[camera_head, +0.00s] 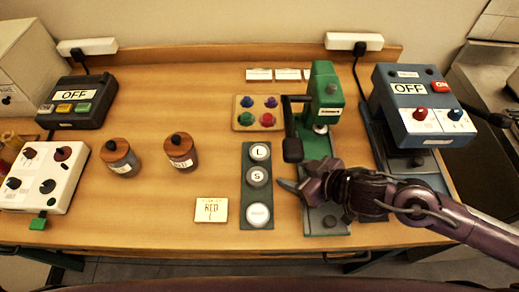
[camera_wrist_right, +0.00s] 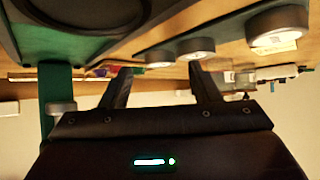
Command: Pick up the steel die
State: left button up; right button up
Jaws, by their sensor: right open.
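Three round silver-grey dies sit in a row on a dark green strip (camera_head: 245,202): one marked L (camera_head: 260,152), one marked S (camera_head: 259,176), and a larger one (camera_head: 258,215) nearest the front, its label too small to read. They also show along the top of the right wrist view, the largest at upper right (camera_wrist_right: 278,26). My right gripper (camera_head: 284,181) reaches in from the right, over the green press base, with its fingers pointing left beside the strip. Its fingers (camera_wrist_right: 160,72) are apart with nothing between them. My left gripper is out of view.
The green press (camera_head: 323,95) stands behind my right gripper, its dark handle close by. A blue control box (camera_head: 415,100) is at right. Bare table separates jars and strip.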

jog(key=p, duration=0.2)
send_near(259, 151)
jog(key=x, duration=0.3)
jog(key=shift+a, duration=0.1)
jog(key=x, duration=0.5)
jog(key=c, duration=0.8)
jog(key=shift+s+r, duration=0.1)
jog(key=shift+c, duration=0.2)
